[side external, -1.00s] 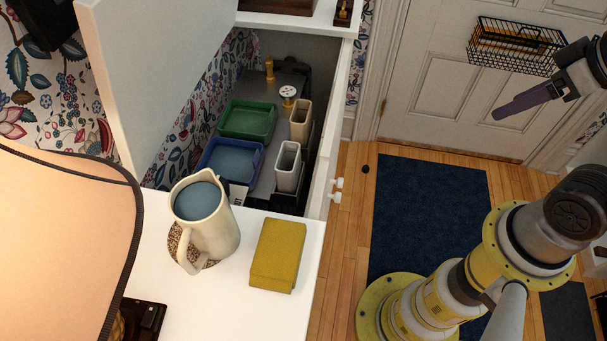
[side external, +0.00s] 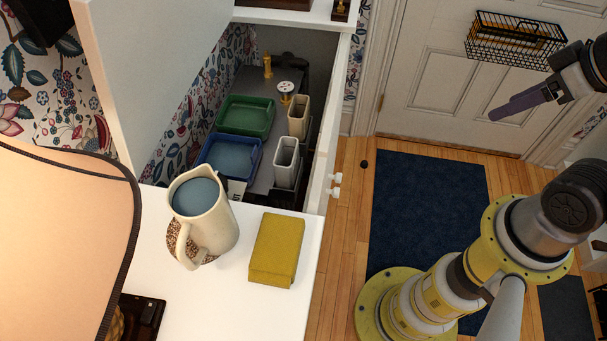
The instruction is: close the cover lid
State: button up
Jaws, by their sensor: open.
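The cover lid (side external: 150,75) is a large white panel that stands raised at the upper left, over an open compartment in the white cabinet. Inside the compartment are a green tray (side external: 245,117), a blue tray (side external: 230,157) and two pale upright holders (side external: 286,163). My gripper (side external: 505,108) is at the upper right, in front of the white door, with its purple-grey fingers pointing left. It is open and empty, well apart from the lid.
A cream pitcher (side external: 208,228) and a yellow box (side external: 276,250) stand on the white cabinet top near the opening. A lampshade (side external: 60,245) fills the lower left. A wire basket (side external: 512,42) hangs on the door.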

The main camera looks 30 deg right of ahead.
jog(key=shift+w+a+r, duration=0.1)
jog(key=shift+r, duration=0.4)
jog(key=shift+w+a+r, duration=0.1)
jog(key=shift+r, duration=0.4)
jog(key=shift+s+d+f, duration=0.1)
jog(key=shift+f, duration=0.85)
jog(key=shift+s+d+f, duration=0.1)
jog(key=shift+f, duration=0.85)
jog(key=r, duration=0.3)
jog(key=shift+w+a+r, duration=0.2)
jog(key=shift+r, duration=0.2)
jog(key=shift+f, duration=0.1)
jog(key=shift+f, duration=1.85)
